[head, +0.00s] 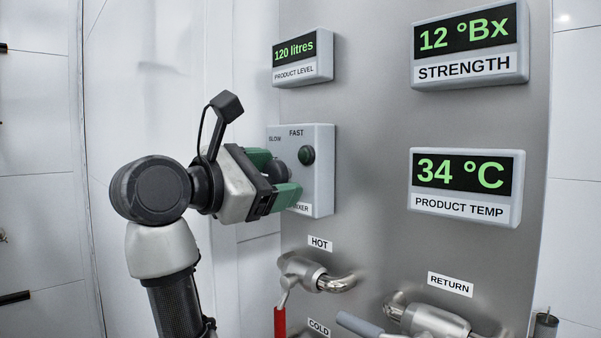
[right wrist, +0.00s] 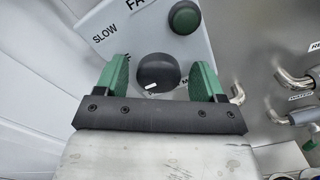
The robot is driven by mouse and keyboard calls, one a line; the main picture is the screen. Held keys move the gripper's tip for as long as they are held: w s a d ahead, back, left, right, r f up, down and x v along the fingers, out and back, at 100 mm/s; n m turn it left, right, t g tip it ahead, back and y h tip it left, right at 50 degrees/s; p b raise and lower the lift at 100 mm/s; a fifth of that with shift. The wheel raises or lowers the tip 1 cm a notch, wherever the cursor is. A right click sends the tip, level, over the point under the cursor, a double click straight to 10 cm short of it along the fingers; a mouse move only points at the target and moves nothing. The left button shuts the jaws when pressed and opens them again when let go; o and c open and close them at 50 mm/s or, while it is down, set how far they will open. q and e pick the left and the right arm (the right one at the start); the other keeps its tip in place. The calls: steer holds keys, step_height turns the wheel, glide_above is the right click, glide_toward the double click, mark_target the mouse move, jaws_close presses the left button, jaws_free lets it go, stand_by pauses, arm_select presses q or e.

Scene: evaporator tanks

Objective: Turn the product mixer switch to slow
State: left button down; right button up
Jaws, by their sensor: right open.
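The product mixer switch box (head: 322,182) is a grey box on the steel panel, with SLOW at its upper left and FAST at top centre. Its dark round knob (right wrist: 158,72) carries a white mark on its lower side, away from both words; the knob also shows partly in the head view (head: 279,171). My right gripper (head: 277,178) is open. In the right wrist view its green fingers (right wrist: 159,79) stand either side of the knob, with gaps visible on both sides. The mixer label is partly hidden by the gripper. My left gripper is out of view.
A green round button (head: 307,155) sits right of the knob. Below are the HOT valve (head: 303,271) with a red handle and the RETURN valve (head: 430,318). Displays for level (head: 303,58), strength (head: 468,45) and temperature (head: 466,187) stick out from the panel.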

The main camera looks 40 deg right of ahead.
steer(key=shift+w+d, duration=0.1)
steer(key=shift+d, duration=0.1)
steer(key=shift+a, duration=0.1)
steer(key=c, duration=0.9)
steer(key=m+b, duration=0.2)
steer(key=m, duration=0.1)
steer(key=m+b, duration=0.1)
steer(key=m, duration=0.2)
steer(key=shift+m+b, duration=0.3)
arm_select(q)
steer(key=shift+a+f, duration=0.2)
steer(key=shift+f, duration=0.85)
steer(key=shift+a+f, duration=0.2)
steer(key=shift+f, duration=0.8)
arm_select(e)
steer(key=shift+r+m, duration=0.15)
steer(key=shift+m, duration=0.85)
arm_select(q)
steer(key=shift+b, duration=0.3)
